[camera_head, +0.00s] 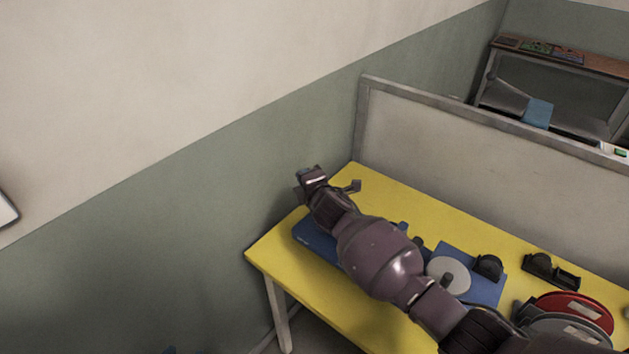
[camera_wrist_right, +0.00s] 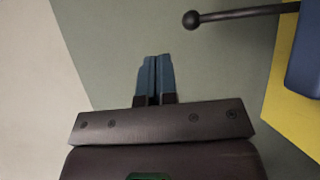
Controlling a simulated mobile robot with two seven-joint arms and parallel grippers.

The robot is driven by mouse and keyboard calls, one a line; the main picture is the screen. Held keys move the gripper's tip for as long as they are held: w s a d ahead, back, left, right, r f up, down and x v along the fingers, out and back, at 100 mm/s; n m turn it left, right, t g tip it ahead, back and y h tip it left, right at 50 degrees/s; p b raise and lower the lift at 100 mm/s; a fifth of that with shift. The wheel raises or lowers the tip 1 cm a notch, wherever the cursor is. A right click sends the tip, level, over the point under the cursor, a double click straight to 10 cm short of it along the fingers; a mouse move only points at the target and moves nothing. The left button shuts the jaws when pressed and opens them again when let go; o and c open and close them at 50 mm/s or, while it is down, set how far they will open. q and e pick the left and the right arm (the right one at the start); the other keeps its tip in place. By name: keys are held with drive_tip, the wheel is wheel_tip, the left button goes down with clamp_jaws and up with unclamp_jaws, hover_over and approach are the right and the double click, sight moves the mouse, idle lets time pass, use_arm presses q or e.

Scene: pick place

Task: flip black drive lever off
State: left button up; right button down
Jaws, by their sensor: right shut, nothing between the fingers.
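In the right wrist view, the black lever (camera_wrist_right: 240,15) is a thin rod with a ball knob at its left end. It reaches in from the right edge, above a blue base (camera_wrist_right: 307,60). My right gripper (camera_wrist_right: 155,60) is shut and empty, its blue-grey fingers side by side. In that picture the fingertips are below and left of the knob, with a visible gap. In the head view, my right gripper (camera_head: 311,174) is over the table's far left end, and my arm hides much of the blue base (camera_head: 312,240). My left gripper is in neither view.
The yellow table (camera_head: 400,190) stands by a green and cream wall and a grey partition (camera_head: 470,150). Right of my arm are a grey disc (camera_head: 448,270) on a blue plate, black holders (camera_head: 550,272) and a red round object (camera_head: 580,305). The table's front left is bare.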

drive_tip(key=s+d+r, duration=0.2)
drive_tip(key=s+r, duration=0.2)
drive_tip(key=s, duration=0.2)
drive_tip(key=shift+s+d+r+p, duration=0.15)
drive_tip(key=shift+d+r+p, duration=0.05)
drive_tip(key=shift+d+p, duration=0.15)
idle(0.4)
